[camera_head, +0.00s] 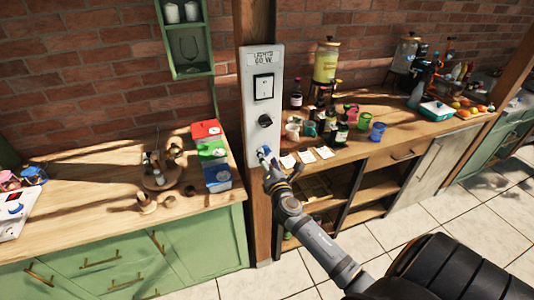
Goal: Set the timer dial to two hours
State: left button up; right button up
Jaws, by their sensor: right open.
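A pale panel (250,90) is fixed upright on the wooden post. It has a label with lettering at the top and a dark-framed switch (264,86) below it. A black round dial (265,121) sits under the switch; its pointer setting is too small to read. My right gripper (266,156) is open, near the lower end of the panel and below the black dial, apart from the dial. Something blue shows at its fingertips; I cannot tell whether it is part of the gripper or the panel. My left gripper is not in view.
A green cabinet (120,262) with a wooden top stands left of the post. It carries red, green and blue boxes (213,158). On the right, a wooden counter (408,131) carries bottles, cups and a yellow drink dispenser (326,62). White cards (306,156) lie at its front edge.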

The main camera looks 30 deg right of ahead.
jog(key=shift+w+d, duration=0.35)
jog(key=shift+w, duration=0.25)
jog(key=c, duration=1.2)
jog(key=shift+o, duration=0.2)
jog(key=shift+m, duration=0.3)
jog(key=m, duration=0.5)
jog(key=shift+g+y+b, duration=0.3)
jog(key=shift+b, duration=0.1)
jog(key=m+b, duration=0.1)
jog(key=m, duration=0.4)
jog(key=shift+m+y, duration=0.3)
